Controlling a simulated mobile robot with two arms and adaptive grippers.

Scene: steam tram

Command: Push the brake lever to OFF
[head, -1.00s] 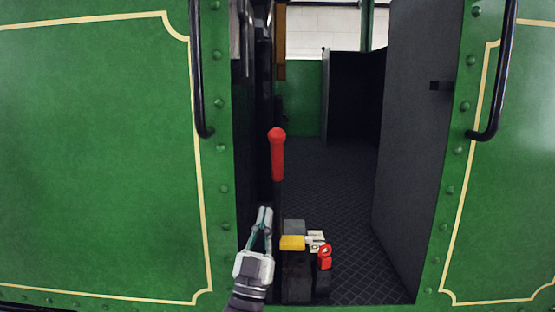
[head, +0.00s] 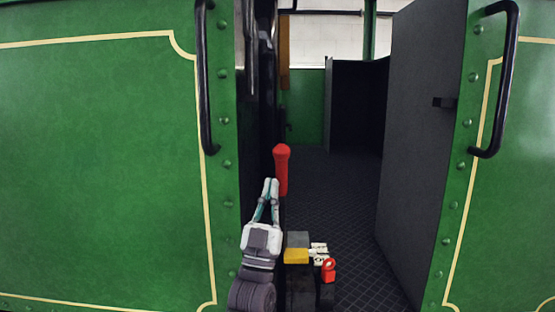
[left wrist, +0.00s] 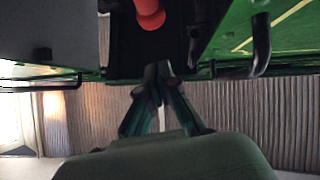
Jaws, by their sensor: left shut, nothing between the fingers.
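The brake lever has a red handle (head: 282,172) that stands upright in the open doorway of the green tram. It also shows in the left wrist view as a red knob and grip (left wrist: 150,14) at the top edge. My left gripper (head: 271,184) is shut and empty, its tips just left of the lower part of the red handle. In the left wrist view its fingertips (left wrist: 158,72) meet below the knob, with a gap in the picture. Whether they touch the lever cannot be told. My right gripper is out of view.
At the lever's foot stand a yellow block (head: 296,256), white tags (head: 319,252) and a red padlock-like piece (head: 328,268). Black handrails (head: 205,85) flank the doorway. A dark panel (head: 420,150) stands on the right. The patterned floor (head: 340,200) behind is clear.

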